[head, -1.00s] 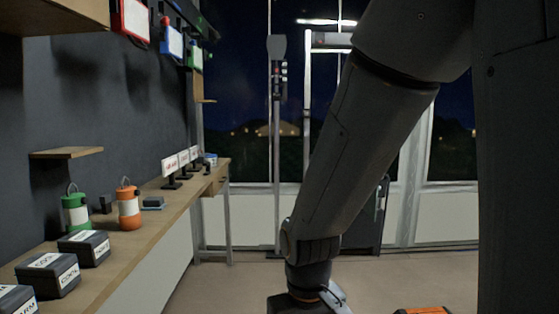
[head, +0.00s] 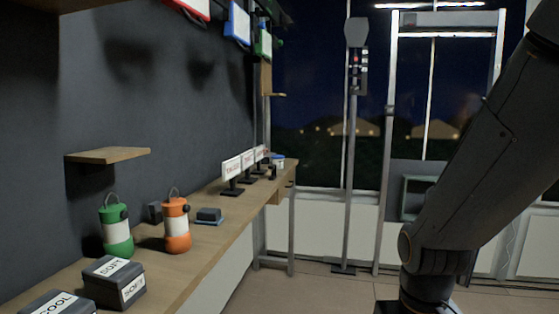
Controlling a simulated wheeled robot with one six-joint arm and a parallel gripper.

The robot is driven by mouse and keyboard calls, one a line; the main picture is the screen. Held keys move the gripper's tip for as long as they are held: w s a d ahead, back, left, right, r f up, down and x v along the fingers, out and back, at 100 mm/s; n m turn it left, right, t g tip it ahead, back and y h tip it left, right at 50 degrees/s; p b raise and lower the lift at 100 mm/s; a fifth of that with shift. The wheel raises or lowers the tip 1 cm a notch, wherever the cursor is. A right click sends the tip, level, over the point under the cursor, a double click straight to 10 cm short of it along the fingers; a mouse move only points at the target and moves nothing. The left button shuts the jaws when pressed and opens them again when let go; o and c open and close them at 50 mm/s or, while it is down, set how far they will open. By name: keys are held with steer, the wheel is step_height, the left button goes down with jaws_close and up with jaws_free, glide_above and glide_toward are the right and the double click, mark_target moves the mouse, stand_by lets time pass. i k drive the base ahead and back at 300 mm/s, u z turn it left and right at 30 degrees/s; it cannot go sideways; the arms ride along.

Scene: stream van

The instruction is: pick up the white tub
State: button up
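A small white tub-like thing with a blue band (head: 279,162) stands at the far end of the wooden bench (head: 214,216), behind a row of small sign cards. It is too small to be sure that it is the white tub. My arm comes down along the right side of the head view and ends at its wrist at the bottom edge. My gripper's fingers are outside the frame. The arm is well to the right of the bench and apart from it.
A green lantern (head: 116,231), an orange lantern (head: 177,225), a box labelled SOFT (head: 114,281) and a box labelled COOL (head: 57,303) stand on the bench. A small shelf (head: 107,154) juts from the wall. A pole stand (head: 350,170) rises behind clear floor.

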mark_target(278, 160)
steer(key=i, duration=3.1)
